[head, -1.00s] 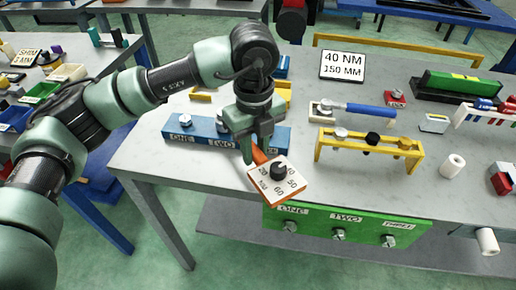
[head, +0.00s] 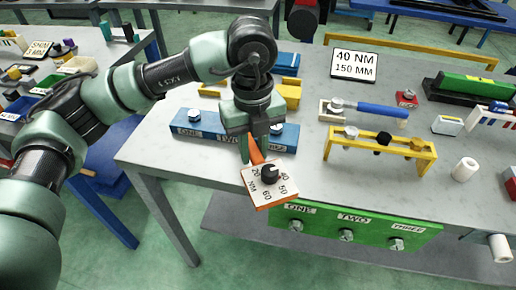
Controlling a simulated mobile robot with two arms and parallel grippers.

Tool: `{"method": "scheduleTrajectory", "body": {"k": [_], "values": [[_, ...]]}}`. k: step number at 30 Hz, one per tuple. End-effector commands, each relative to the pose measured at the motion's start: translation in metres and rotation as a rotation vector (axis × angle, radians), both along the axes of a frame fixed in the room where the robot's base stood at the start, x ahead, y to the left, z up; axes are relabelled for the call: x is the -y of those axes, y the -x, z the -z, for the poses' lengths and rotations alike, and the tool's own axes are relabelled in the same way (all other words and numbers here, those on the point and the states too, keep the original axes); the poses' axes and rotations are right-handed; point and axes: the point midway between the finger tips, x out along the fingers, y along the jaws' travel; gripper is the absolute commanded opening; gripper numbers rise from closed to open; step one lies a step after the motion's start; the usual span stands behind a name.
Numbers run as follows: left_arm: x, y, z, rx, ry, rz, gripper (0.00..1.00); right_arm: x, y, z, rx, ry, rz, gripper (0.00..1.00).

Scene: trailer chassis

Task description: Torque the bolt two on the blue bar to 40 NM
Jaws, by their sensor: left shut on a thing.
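My left gripper (head: 256,150) is shut on the orange handle (head: 256,152) of a setting tool. Its white dial plate (head: 258,195) is marked 20, 40, 50, 60 and NM and has a black knob (head: 269,174). I cannot tell exactly where the knob points. The plate hangs over the bench's front edge. The blue bar (head: 182,132) lies just behind the gripper, labelled ONE, TWO and a partly covered third label. A bolt head (head: 194,115) shows at ONE. The gripper hides the spot above TWO. A sign (head: 355,65) reads 40 NM, 150 MM. My right gripper is out of view.
A blue-handled wrench (head: 375,110) lies in a holder at the back. A yellow bar (head: 380,155) with bolts stands to the right. A green panel (head: 350,225) with ONE, TWO, THREE hangs on the bench front. A white roll (head: 464,169) stands further right.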

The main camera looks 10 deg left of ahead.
Motion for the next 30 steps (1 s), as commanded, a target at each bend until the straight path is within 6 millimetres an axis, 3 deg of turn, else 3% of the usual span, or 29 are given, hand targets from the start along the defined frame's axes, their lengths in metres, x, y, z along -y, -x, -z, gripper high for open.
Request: {"method": "scheduleTrajectory", "body": {"k": [14,30], "values": [[-0.002,0.001,-0.001,0.002,0.002,0.023,0.0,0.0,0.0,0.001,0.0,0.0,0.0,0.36],[-0.019,0.01,-0.001,0.004,0.003,0.144,0.0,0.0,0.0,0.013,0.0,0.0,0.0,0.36]]}}
